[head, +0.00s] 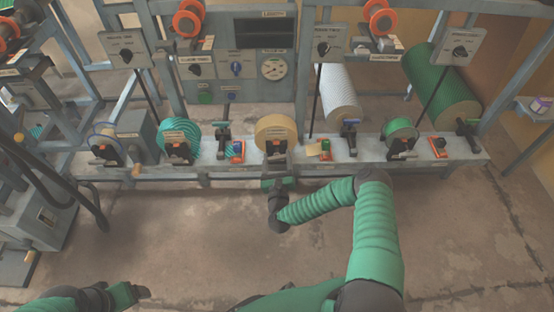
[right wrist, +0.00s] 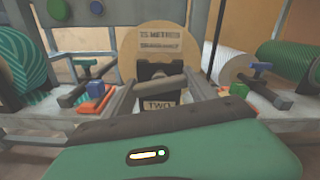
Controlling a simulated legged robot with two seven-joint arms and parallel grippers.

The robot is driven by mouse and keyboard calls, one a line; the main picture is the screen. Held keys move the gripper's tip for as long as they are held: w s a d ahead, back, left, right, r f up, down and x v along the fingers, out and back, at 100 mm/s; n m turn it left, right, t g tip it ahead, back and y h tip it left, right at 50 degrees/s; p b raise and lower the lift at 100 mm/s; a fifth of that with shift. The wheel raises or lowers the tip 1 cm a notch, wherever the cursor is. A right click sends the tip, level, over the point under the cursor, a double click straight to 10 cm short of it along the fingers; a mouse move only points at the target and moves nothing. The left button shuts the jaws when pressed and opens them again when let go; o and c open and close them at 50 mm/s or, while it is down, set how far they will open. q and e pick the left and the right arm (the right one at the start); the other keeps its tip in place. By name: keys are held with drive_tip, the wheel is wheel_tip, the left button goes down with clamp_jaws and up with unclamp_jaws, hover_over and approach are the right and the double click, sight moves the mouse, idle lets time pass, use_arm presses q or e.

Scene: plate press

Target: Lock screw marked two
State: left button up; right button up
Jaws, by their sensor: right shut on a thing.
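The screw marked two has a grey bar handle (right wrist: 160,83) above a plate (right wrist: 160,104) reading "TWO". It sits in front of a tan roll (right wrist: 158,45), which also shows in the head view (head: 272,130). My right gripper (head: 277,152) reaches the middle of the bench front, and in the right wrist view its fingers (right wrist: 158,87) are shut on the bar handle, one on each side. The screw's shaft is hidden. My left gripper (head: 125,292) is at the lower left of the head view, well away from the bench; its jaws are unclear.
Striped teal (head: 179,136) and green (head: 399,129) rolls with similar black clamps stand along the bench (head: 215,168). Nearby in the wrist view are a blue block (right wrist: 96,8), a green block (right wrist: 239,89) and levers. The floor in front is clear.

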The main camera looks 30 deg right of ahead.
drive_tip(key=shift+s+f+m+b, duration=0.1)
drive_tip(key=shift+f+m+b, duration=0.1)
drive_tip(key=shift+m, duration=0.45)
drive_tip(key=shift+f+m+b, duration=0.15)
drive_tip(key=shift+m+b, duration=0.05)
drive_tip(key=shift+m, duration=0.45)
drive_tip(key=shift+r, duration=0.1)
drive_tip(key=o, duration=1.3)
drive_tip(key=shift+o, duration=0.3)
drive_tip(key=shift+r, duration=0.1)
